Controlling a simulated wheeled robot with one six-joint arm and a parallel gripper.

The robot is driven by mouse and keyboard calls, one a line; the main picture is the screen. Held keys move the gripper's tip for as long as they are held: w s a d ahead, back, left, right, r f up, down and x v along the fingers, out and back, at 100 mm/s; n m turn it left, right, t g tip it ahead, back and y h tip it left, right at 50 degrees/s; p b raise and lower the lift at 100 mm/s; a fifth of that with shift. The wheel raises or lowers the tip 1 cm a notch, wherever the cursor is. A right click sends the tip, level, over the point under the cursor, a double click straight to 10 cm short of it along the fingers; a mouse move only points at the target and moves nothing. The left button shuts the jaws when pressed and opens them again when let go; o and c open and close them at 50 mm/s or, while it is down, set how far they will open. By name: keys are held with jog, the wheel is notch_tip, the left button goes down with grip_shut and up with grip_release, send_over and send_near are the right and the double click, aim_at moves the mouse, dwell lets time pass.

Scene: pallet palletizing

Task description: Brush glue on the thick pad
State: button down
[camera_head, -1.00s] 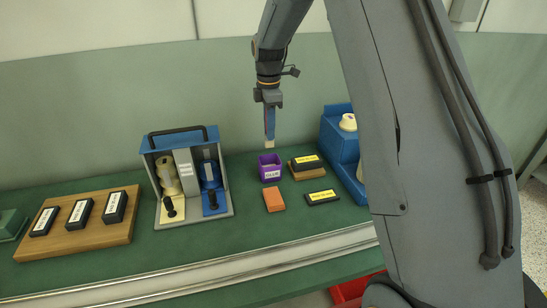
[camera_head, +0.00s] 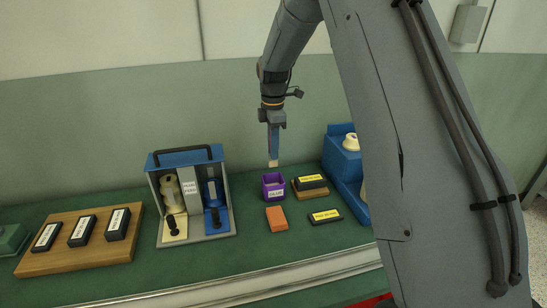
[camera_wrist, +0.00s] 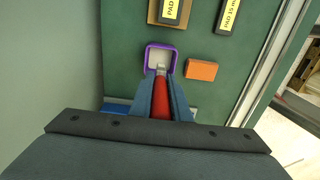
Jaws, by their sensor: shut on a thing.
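My gripper (camera_head: 273,128) is shut on a brush, which hangs tip down. The wrist view shows its red handle (camera_wrist: 161,104) between the fingers. The pale brush tip (camera_head: 273,163) is just above the purple glue pot (camera_head: 273,193), apart from it in the head view. The pot also shows in the wrist view (camera_wrist: 148,58), with pale content inside. One black pad (camera_head: 311,183) with a yellow label lies on a wooden block right of the pot. Another such pad (camera_head: 325,216) lies on the table in front.
An orange block (camera_head: 277,218) lies in front of the pot. A two-bay holder (camera_head: 222,230) with a cream and a blue bottle stands left. A wooden board (camera_head: 110,255) with several black blocks is at far left. A blue device (camera_head: 343,160) stands right, partly behind my arm.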

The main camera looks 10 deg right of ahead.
aim_at(273, 166)
jog(key=shift+p, duration=0.45)
jog(key=f+p, duration=0.1)
jog(key=p, duration=0.3)
jog(key=shift+f, duration=0.1)
jog(key=shift+f+p, duration=0.75)
jog(key=shift+p, duration=0.45)
jog(key=shift+f+b, duration=1.1)
jog(key=shift+f, duration=2)
jog(key=shift+s+f+b, duration=0.1)
jog(key=shift+f+b, duration=0.3)
jog(key=shift+f, duration=0.25)
jog(key=shift+r+p, duration=1.35)
jog(key=shift+r, duration=2.25)
